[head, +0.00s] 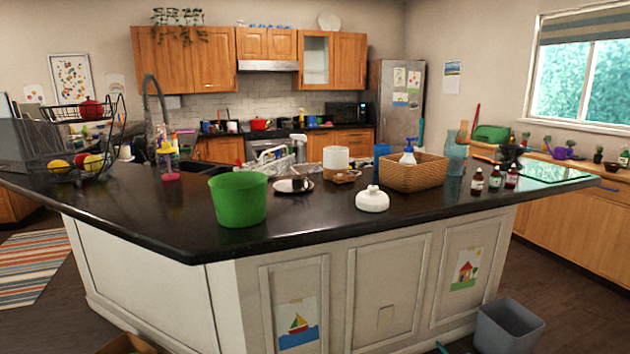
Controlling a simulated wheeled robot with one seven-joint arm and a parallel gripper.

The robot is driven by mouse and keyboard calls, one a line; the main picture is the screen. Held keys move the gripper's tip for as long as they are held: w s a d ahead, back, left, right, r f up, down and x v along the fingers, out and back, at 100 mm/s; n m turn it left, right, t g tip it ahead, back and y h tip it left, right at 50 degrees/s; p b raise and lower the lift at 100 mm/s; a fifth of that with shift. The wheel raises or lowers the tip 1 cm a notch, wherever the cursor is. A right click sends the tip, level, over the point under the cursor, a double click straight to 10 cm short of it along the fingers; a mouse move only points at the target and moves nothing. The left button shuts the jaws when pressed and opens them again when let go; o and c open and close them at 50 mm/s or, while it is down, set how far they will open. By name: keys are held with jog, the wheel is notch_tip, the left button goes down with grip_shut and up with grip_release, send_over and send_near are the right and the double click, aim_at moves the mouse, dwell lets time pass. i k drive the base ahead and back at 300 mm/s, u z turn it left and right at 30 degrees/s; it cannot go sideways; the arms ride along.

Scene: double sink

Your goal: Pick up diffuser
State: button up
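A white rounded object with a small knob-like top, which looks like the diffuser (372,201), sits upright near the front edge of the black island counter (310,228). It stands apart from the things around it, with bare counter on both sides. My gripper does not show in the head view, so its pose and state are hidden.
A green bucket (238,200) stands left of the diffuser. Behind it are a saucer with a dark cup (295,185), a white cylinder (336,158) and a wicker basket (414,176). Small brown bottles (494,179) stand at right. A grey bin (506,326) is on the floor.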

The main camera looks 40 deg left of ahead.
aim_at(336, 159)
jog(key=k, duration=0.65)
jog(key=u, duration=0.95)
jog(key=i, duration=1.05)
jog(key=z, duration=0.05)
